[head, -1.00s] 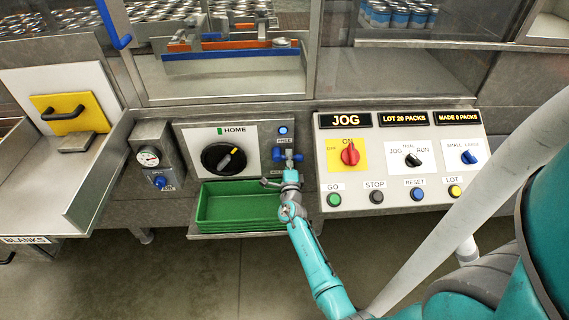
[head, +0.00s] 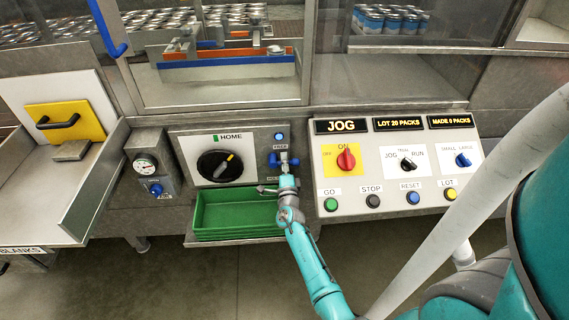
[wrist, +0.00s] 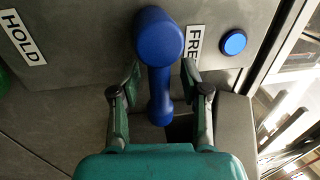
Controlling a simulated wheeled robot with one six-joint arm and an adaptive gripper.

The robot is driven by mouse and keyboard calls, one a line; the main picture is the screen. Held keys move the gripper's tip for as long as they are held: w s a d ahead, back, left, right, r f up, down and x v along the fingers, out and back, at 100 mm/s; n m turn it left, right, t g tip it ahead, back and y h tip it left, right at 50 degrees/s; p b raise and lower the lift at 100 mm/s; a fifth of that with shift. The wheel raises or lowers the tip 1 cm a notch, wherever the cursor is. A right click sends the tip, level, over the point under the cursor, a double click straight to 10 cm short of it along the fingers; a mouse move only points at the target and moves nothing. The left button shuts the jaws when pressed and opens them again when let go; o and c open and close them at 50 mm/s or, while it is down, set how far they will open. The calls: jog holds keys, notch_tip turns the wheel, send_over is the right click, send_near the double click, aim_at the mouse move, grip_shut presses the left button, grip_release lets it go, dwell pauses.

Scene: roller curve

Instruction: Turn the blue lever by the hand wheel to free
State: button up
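The blue lever (head: 276,161) is on the panel right of the black hand wheel (head: 220,165), which has a yellow pointer and a HOME mark above it. In the wrist view the lever (wrist: 160,95) has a thick round end and a bar, with a HOLD label (wrist: 22,36) at left and a partly covered FREE label (wrist: 195,42) at right. My gripper (wrist: 161,70) is at the lever with one finger on each side of it. Gaps show between fingers and bar; contact at the tips is unclear. In the head view my gripper (head: 287,182) partly covers the lever's lower side.
A blue button (head: 280,137) sits above the lever. A green tray (head: 236,213) lies below the wheel. A sloped control panel (head: 388,195) with switches and buttons is close on the right. A gauge box (head: 148,160) stands left of the wheel.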

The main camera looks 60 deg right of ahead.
jog(key=shift+s, duration=0.1)
jog(key=v, duration=1.2)
dwell(0.4)
